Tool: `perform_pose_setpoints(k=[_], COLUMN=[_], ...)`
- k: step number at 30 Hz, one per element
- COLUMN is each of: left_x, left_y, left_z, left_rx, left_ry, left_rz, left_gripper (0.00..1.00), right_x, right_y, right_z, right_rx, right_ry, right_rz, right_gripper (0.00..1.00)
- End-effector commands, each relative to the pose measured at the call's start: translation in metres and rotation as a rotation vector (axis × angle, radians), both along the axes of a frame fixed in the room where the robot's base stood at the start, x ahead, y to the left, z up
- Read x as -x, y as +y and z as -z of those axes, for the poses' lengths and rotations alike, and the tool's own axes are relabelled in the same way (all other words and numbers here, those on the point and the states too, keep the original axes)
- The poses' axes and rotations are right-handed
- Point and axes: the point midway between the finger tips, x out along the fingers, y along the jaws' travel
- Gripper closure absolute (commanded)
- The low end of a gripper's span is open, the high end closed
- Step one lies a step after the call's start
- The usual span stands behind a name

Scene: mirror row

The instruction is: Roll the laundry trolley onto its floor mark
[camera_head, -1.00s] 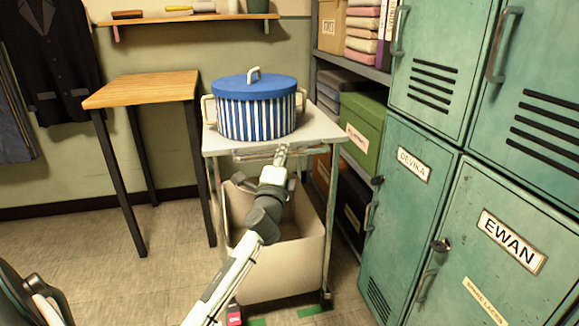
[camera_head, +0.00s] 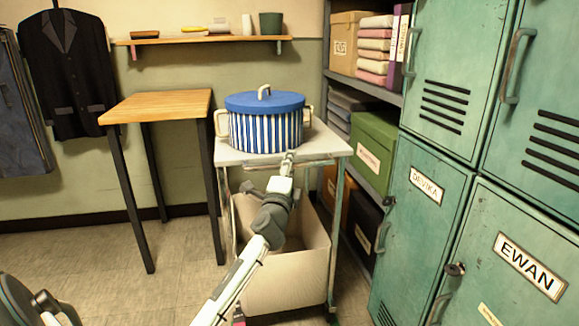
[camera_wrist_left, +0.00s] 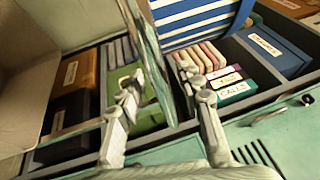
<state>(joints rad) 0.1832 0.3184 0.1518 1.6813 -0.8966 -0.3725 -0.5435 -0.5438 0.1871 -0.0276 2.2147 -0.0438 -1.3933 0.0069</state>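The laundry trolley (camera_head: 334,143) has a pale grey top, thin metal legs and a cream bag (camera_head: 290,284) hung below. It stands upright at the centre of the head view. A blue-lidded, striped round box (camera_head: 265,130) sits on its top. My left gripper (camera_head: 289,158) is at the trolley's near edge, by the handle rail. In the left wrist view the two fingers (camera_wrist_left: 160,80) are spread apart, on either side of the trolley's edge; firm contact does not show. The floor mark cannot be made out now. My right gripper is not in view.
Green lockers (camera_head: 435,200) and a shelf unit (camera_head: 365,88) with boxes stand close on the right. A wooden-topped table (camera_head: 160,103) with dark legs is left of the trolley. A wall shelf (camera_head: 200,40) hangs behind. The floor (camera_head: 80,275) at left is open.

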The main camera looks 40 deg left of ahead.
Motion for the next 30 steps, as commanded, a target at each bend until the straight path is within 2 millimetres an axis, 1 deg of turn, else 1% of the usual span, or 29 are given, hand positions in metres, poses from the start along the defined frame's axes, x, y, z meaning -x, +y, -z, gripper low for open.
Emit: perform_pose_setpoints(k=[2,5,8,15,18,21,25,30], left_x=[0.0,0.006,0.019,0.065,0.082,0.094,0.103,0.106], left_y=[-0.001,-0.004,-0.01,-0.033,-0.041,-0.047,-0.052,-0.053], left_z=[0.0,0.002,0.005,0.014,0.018,0.02,0.021,0.022], left_rx=[-0.001,0.001,0.001,0.003,0.003,0.002,0.001,0.0], left_ry=[-0.001,0.0,0.001,0.001,0.001,0.001,0.0,0.0], left_rz=[0.001,0.001,0.001,0.001,0.0,-0.001,0.0,0.0], left_gripper=[0.64,0.64,0.64,0.64,0.64,0.64,0.64,0.64], right_x=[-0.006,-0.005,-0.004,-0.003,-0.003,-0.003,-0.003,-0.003], right_y=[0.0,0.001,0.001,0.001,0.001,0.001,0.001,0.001], right_z=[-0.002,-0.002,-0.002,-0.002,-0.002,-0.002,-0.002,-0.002], right_rx=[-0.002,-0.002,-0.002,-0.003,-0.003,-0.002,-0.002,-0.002], right_ry=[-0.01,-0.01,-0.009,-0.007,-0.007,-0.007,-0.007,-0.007], right_rz=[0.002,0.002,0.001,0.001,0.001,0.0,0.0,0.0], right_gripper=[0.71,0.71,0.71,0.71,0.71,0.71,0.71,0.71])
